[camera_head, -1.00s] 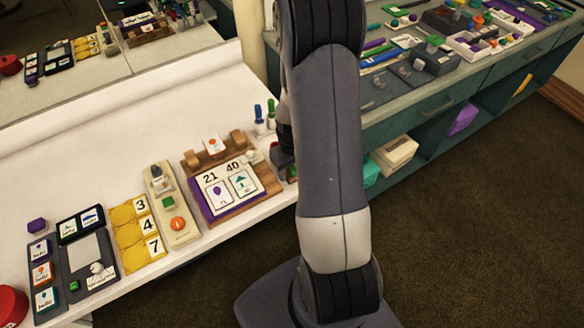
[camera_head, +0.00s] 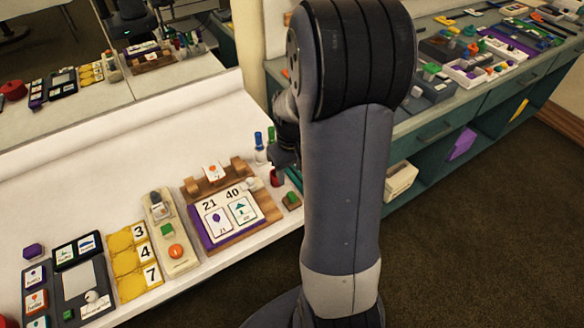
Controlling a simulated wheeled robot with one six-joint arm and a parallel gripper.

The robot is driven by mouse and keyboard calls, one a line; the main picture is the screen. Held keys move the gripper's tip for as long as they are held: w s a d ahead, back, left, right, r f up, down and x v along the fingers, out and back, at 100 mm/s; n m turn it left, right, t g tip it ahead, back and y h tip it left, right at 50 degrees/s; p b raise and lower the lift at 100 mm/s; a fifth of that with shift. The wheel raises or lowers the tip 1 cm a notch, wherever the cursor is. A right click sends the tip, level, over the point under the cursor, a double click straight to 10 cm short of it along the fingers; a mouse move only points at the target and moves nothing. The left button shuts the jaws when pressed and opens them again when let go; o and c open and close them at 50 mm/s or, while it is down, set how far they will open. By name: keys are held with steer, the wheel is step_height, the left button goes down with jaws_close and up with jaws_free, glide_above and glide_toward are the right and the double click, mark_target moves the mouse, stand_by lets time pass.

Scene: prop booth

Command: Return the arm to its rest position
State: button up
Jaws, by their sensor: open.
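My arm (camera_head: 345,190) rises through the middle of the view, its elbow near the top edge. My gripper (camera_head: 286,158) shows partly as a dark shape behind the arm's left side, over the right end of the white counter. It is open, and I see nothing held in it. Its fingertips are hard to make out, and the arm hides part of the area around it.
The white counter (camera_head: 150,120) carries a wooden stand (camera_head: 217,173) with number cards, a beige device (camera_head: 170,235), yellow number tiles (camera_head: 128,262) and a black card tray (camera_head: 80,280). Small bottles (camera_head: 259,145) stand close left of my gripper. A teal bench (camera_head: 440,125) holds many small items. The right floor is clear.

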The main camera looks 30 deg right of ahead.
mark_target(292, 195)
steer(key=shift+r, duration=0.7)
steer(key=shift+f, duration=0.15)
step_height(292, 195, down, 12)
steer(key=shift+f, duration=0.1)
steer(key=shift+r+p, duration=0.4)
steer(key=shift+p, duration=0.05)
steer(key=shift+r, duration=0.6)
steer(key=shift+f, duration=0.1)
